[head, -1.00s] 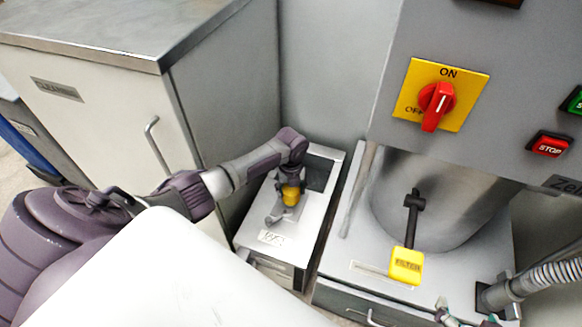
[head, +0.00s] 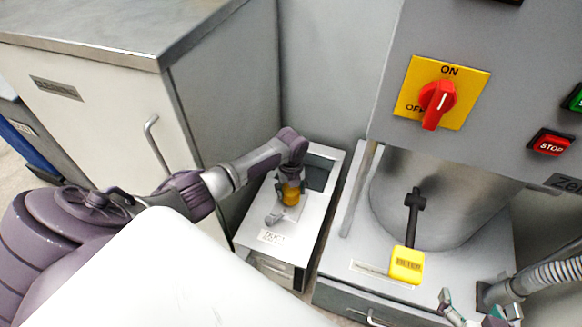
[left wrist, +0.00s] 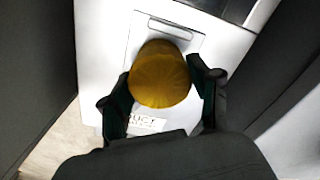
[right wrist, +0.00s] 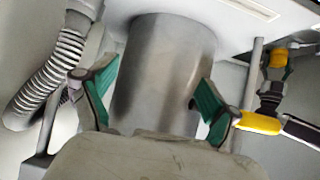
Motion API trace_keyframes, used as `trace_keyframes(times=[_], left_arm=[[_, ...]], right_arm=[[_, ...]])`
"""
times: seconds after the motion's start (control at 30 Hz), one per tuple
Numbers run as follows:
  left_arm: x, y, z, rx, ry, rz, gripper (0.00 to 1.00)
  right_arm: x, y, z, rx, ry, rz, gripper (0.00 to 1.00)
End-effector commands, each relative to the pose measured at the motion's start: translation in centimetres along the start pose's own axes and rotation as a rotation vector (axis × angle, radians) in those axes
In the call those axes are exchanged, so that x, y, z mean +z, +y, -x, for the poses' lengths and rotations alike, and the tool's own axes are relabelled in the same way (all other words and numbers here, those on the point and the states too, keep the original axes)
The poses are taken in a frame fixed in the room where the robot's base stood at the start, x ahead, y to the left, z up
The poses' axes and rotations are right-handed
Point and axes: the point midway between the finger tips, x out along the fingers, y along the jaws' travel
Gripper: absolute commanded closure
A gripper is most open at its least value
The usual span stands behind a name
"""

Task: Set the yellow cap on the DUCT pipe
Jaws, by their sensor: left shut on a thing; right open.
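The yellow cap (head: 291,196) is between the fingers of my left gripper (head: 290,190), over the low grey cabinet with the DUCT label (head: 274,237). In the left wrist view the cap (left wrist: 160,75) fills the space between the two dark fingertips, with the DUCT label (left wrist: 145,122) below it in the picture. My left gripper is shut on the cap. I see no DUCT pipe under the cap and cannot tell whether the cap touches anything. My right gripper (head: 468,308) is open at the lower right; its fingers (right wrist: 148,95) show either side of a metal cylinder (right wrist: 165,70).
A yellow FILTER block (head: 407,265) with a black lever stands in front of the large metal drum (head: 440,210). A ribbed hose (head: 550,277) is at the right. A tall cabinet (head: 100,115) stands left of the low one. A red switch (head: 436,103) is on the upper panel.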

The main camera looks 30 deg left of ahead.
Motion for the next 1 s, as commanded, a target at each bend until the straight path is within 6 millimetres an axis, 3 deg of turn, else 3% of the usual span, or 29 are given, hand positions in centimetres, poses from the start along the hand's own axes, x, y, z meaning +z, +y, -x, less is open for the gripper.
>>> trace_keyframes(times=[1.0], left_arm=[[0.0,0.0,-0.5,-0.001,0.000,0.000,0.73]], right_arm=[[-1.2,-0.2,-0.3,-0.006,0.072,0.009,0.11]])
